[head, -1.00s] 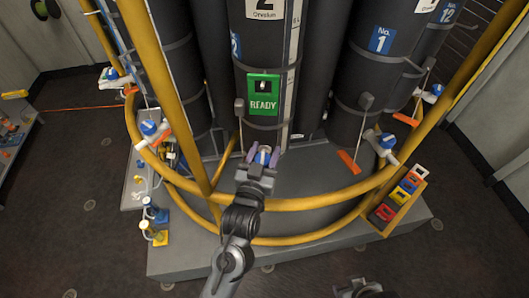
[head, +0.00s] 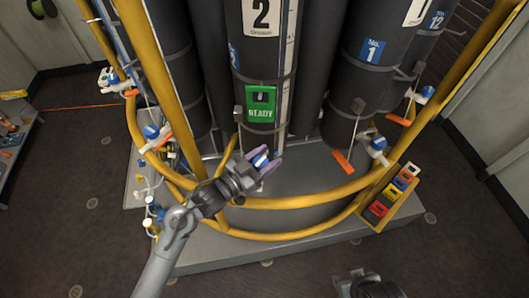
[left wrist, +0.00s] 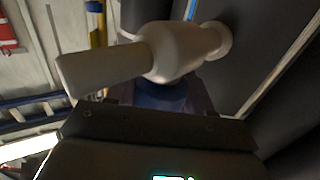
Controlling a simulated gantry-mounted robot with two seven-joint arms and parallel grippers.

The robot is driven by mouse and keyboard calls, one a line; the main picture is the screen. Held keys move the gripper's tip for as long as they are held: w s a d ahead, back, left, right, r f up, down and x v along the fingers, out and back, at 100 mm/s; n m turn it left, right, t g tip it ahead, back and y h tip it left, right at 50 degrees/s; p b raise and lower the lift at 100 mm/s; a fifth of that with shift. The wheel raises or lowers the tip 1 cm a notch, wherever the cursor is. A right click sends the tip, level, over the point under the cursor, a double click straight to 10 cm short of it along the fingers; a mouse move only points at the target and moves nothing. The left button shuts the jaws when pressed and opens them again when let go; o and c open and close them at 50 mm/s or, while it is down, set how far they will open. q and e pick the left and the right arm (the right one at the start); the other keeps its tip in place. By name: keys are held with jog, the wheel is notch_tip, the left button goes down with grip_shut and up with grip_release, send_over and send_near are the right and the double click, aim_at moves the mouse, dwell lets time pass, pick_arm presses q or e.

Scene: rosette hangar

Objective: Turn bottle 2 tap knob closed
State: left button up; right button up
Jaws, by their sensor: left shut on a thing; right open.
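Bottle 2 (head: 262,60) is the dark upright cylinder in the middle of the head view, with a "2" label and a green READY sign (head: 261,103). My left gripper (head: 264,161) is at the tap low on its front. It is shut on the blue tap knob (head: 260,159), which is partly hidden between its fingers. In the left wrist view the white tap body (left wrist: 165,55) lies across the top, with the blue knob (left wrist: 160,95) below it between the fingers. My right gripper (head: 368,287) is open and empty at the bottom edge of the head view.
A yellow rail (head: 290,202) curves in front of the bottles, close under my left arm. Bottle 1 (head: 370,80) with its own tap (head: 377,146) stands to the right. The floor in front is clear.

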pick_arm(q)
jog(key=shift+s+d+m+g+h, duration=0.1)
jog(key=shift+m+g+h, duration=0.7)
jog(key=shift+g, duration=0.4)
jog(key=shift+s+m+g+h, duration=0.1)
jog(key=shift+m+g+h, duration=0.5)
jog(key=shift+m+g, duration=0.5)
jog(key=shift+g, duration=0.3)
jog(key=o, duration=1)
jog(key=shift+d, duration=0.1)
jog(key=shift+c, duration=0.2)
jog(key=shift+s, duration=0.1)
jog(key=v, duration=1)
jog(key=shift+a, duration=0.45)
jog(key=shift+f, duration=0.1)
